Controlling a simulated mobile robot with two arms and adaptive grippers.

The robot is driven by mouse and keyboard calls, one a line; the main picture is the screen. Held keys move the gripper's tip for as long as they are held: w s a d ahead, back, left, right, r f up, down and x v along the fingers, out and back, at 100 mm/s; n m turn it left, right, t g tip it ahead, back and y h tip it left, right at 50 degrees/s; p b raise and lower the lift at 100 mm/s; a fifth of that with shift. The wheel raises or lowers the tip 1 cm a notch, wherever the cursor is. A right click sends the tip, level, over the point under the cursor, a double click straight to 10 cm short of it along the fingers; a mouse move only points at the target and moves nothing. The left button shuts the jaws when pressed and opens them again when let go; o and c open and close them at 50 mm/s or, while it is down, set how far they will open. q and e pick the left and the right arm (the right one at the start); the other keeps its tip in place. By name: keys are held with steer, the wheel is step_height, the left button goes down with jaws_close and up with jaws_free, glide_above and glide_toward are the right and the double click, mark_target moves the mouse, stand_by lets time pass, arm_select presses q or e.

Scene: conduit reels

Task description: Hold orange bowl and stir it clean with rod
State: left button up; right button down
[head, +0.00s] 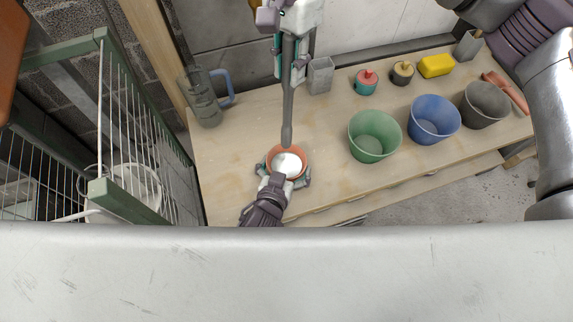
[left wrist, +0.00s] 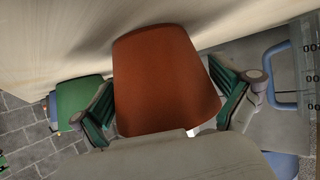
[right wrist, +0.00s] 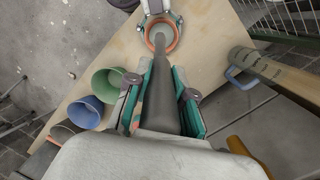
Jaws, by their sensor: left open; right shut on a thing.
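The orange bowl (head: 303,153) stands on the wooden table with something white inside it. It fills the middle of the left wrist view (left wrist: 165,80). My left gripper (head: 283,180) is open, with one finger on each side of the bowl; whether the pads touch it I cannot tell. My right gripper (head: 291,65) is shut on the grey rod (head: 287,120). The rod points down, and its tip is over the bowl's far rim in the head view. In the right wrist view the rod (right wrist: 158,95) runs from the fingers toward the bowl (right wrist: 161,33).
Green (head: 374,137), blue (head: 434,119) and grey (head: 486,104) bowls stand to the right. Behind them are a red-topped pot (head: 366,82), a black-topped pot (head: 402,73) and a yellow block (head: 436,66). A jug (head: 204,97) stands at left. A wire rack (head: 128,140) borders the left side.

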arm_select(q)
steer(key=shift+s, duration=0.15)
steer(key=v, duration=1.1)
steer(key=shift+s+a+r, duration=0.1)
steer(key=shift+s+r, duration=0.15)
steer(key=shift+s, duration=0.1)
